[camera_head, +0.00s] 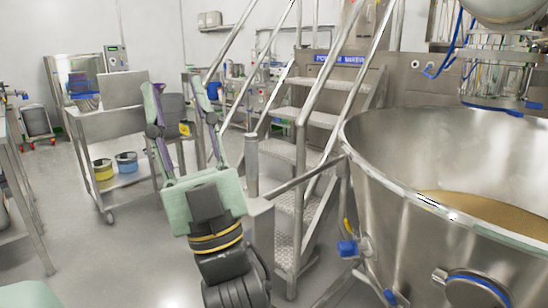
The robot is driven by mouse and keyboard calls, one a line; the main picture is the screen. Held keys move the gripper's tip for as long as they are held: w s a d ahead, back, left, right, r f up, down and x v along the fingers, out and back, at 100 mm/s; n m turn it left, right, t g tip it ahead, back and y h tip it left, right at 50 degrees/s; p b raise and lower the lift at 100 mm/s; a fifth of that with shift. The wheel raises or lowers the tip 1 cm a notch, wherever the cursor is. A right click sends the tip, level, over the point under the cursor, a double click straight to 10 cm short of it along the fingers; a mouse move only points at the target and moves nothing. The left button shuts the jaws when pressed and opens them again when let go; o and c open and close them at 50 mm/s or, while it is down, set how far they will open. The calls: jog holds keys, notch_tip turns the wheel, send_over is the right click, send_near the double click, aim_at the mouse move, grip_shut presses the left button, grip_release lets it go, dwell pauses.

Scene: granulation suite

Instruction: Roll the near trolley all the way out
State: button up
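A steel trolley (110,122) stands left of centre, with an upright panel at its top and a caster at its front leg. Its lower shelf carries a yellow container and a blue container. My gripper (175,86) is in front of the trolley's right part in the picture, its two green-and-purple fingers spread apart with nothing clearly held between them. The fingers hide part of the trolley's right end. I cannot tell whether they touch it.
A large steel bowl (400,190) with tan powder fills the right. Steel steps with handrails (300,150) stand just right of my gripper. A steel table (12,165) is at the left edge. Open grey floor (120,255) lies in the left foreground.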

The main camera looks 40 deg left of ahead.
jog(key=shift+o, duration=1.3)
jog(key=w+a+f+m+t+h+p, duration=0.2)
jog(key=w+a+f+m+t+h, duration=0.2)
jog(key=w+a+m+t+h, duration=0.5)
jog(key=w+a+m+t, duration=0.1)
jog(key=w+t, duration=0.1)
jog(key=t, duration=0.1)
jog(key=shift+w+a+h, duration=0.2)
jog(key=shift+a+h, duration=0.15)
jog(key=shift+h, duration=0.05)
jog(key=shift+o, duration=0.5)
jog(key=w+a+f+m+t+h+p, duration=0.1)
jog(key=w+a+f+m+h, duration=0.1)
jog(key=w+a+f+h, duration=0.1)
notch_tip(320, 180, down, 2)
jog(key=shift+w+a+f+h, duration=0.1)
jog(key=shift+w+a+h, duration=0.15)
jog(key=shift+w+h, duration=0.65)
jog(key=m+g+h+p, duration=0.1)
jog(key=m+h+p, duration=0.15)
jog(key=h, duration=0.35)
send_near(250, 158)
jog(key=b, duration=0.1)
jog(key=p+x, duration=0.1)
jog(key=x, duration=0.5)
jog(key=p+x, duration=0.1)
jog(key=x, duration=0.4)
jog(key=shift+w+a, duration=0.2)
jog(key=shift+w, duration=0.15)
jog(key=shift+c, duration=0.4)
